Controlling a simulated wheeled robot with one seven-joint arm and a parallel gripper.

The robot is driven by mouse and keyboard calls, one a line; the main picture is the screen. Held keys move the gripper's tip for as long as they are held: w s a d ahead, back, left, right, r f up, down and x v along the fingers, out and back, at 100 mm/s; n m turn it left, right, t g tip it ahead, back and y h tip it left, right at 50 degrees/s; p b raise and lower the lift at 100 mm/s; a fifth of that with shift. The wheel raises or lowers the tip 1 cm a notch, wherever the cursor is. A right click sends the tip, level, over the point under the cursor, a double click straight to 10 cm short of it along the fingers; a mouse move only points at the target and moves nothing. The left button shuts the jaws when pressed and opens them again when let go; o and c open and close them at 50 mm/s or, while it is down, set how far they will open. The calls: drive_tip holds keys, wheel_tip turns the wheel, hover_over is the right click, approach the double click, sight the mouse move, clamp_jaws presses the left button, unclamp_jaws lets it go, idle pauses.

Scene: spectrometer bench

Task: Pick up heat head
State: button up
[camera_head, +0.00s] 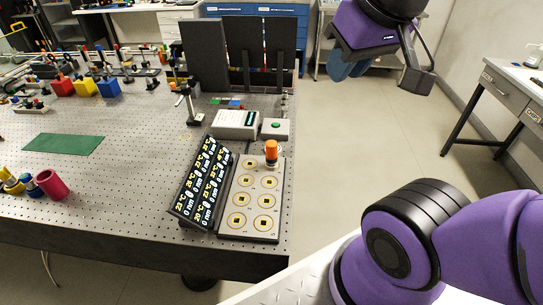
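An orange-topped upright cylinder (271,151) stands on the back end of a pale plate (228,226) that has several ringed round spots. It may be the heat head, but no label on it can be read. My gripper (387,66) is in the upper right, raised over the floor beyond the table's right edge. It is well apart from the cylinder. A dark angled finger part shows on its right side. The other finger is not clear, so I cannot tell whether it is open or shut. Nothing held in it is visible.
A tilted black display (202,182) with temperature readings stands left of the plate. A white box with a screen (235,124) and a small box with a green button (275,128) stand behind. Dark upright panels (205,55) rise further back. A green mat (62,144) lies left.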

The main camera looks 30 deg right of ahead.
drive_tip(key=o, duration=0.3)
drive_tip(key=shift+w+f, duration=0.1)
drive_tip(key=shift+w, duration=0.3)
drive_tip(key=o, duration=0.4)
drive_tip(key=shift+m+g+y, duration=0.5)
drive_tip(key=shift+m+g, duration=0.2)
drive_tip(key=shift+m, duration=0.1)
drive_tip(key=w, duration=0.1)
drive_tip(key=w+f, duration=0.1)
drive_tip(key=w, duration=0.1)
drive_tip(key=w+f, duration=0.1)
drive_tip(key=w, duration=0.1)
drive_tip(key=shift+f, duration=0.15)
drive_tip(key=m+g, duration=0.4)
drive_tip(key=m, duration=0.3)
hover_over(272, 151)
drive_tip(key=w, duration=0.1)
drive_tip(key=shift+h, duration=0.4)
drive_tip(key=f, duration=1.9)
drive_tip(key=shift+w+d+f, duration=0.15)
drive_tip(key=shift+d+f, duration=0.25)
drive_tip(key=shift+w+f, duration=0.15)
drive_tip(key=shift+f, duration=5.65)
